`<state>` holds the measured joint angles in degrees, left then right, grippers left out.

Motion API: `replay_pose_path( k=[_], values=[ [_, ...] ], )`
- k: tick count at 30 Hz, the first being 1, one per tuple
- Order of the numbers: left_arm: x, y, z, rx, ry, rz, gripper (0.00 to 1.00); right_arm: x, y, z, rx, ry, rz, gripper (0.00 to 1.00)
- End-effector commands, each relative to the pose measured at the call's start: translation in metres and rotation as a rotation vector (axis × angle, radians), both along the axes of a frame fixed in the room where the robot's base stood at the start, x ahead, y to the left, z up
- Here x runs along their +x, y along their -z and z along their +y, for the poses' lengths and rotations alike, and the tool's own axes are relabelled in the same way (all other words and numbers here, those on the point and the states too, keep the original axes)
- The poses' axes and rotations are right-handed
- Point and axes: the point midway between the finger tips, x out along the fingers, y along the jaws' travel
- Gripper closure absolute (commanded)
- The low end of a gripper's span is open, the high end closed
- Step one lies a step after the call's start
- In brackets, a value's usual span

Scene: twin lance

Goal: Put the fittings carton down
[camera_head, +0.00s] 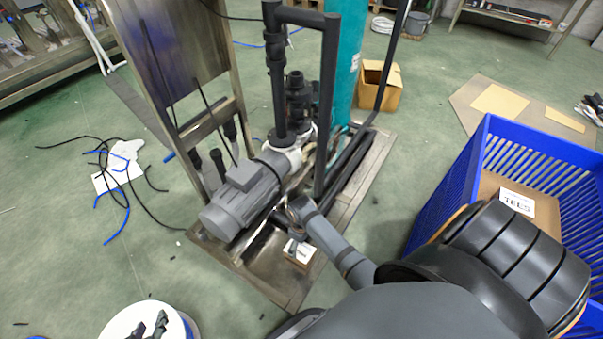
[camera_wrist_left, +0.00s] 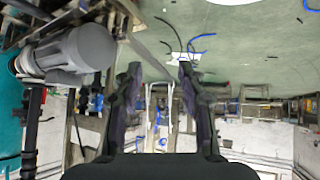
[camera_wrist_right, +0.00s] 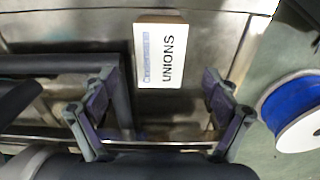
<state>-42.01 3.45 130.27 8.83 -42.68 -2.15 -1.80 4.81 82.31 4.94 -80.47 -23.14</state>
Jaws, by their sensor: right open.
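A small carton labelled UNIONS (camera_wrist_right: 162,55) lies label up on the metal base plate of the pump. It also shows in the head view (camera_head: 299,253), near the plate's front edge. My right gripper (camera_wrist_right: 157,85) is open, with its fingers apart and the carton beyond and between them in the picture, not clasped. In the head view the right gripper (camera_head: 296,222) is close to the carton, partly hidden by its own arm. My left gripper (camera_head: 150,322) is at the bottom left over a white spool. Its fingers are apart and empty in the left wrist view (camera_wrist_left: 159,75).
A grey pump motor (camera_head: 240,195) and dark pipes stand on the base plate (camera_head: 285,290), close to the right gripper. A blue crate (camera_head: 450,190) at the right holds a carton labelled TEES (camera_head: 515,203). A spool (camera_wrist_right: 300,112) stands on the floor beside the plate.

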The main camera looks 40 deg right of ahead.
Motion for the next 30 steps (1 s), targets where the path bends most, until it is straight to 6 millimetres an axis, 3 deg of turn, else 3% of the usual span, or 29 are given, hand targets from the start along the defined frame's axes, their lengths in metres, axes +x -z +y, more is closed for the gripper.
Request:
replay_pose_path(
  k=[10,12,15,23,26,30],
  values=[
    [-0.076,0.049,-0.007,-0.017,0.027,0.337,0.6,0.0,-0.02,0.0,0.0,0.0,0.001,0.12],
    [-0.074,0.037,-0.004,-0.004,0.032,0.362,0.6,0.0,-0.037,0.0,0.0,0.0,0.0,0.12],
    [-0.075,0.034,-0.003,0.006,0.034,0.389,0.6,0.0,-0.045,0.0,0.0,0.0,0.001,0.12],
    [-0.076,0.035,-0.002,0.012,0.034,0.405,0.6,-0.006,-0.047,0.002,0.003,0.009,-0.011,0.12],
    [-0.076,0.035,-0.002,0.012,0.034,0.404,0.6,-0.028,-0.049,0.01,0.022,0.057,-0.064,0.12],
    [-0.076,0.035,-0.002,0.012,0.034,0.404,0.6,-0.069,-0.07,0.028,0.076,0.171,-0.191,0.12]
  ],
)
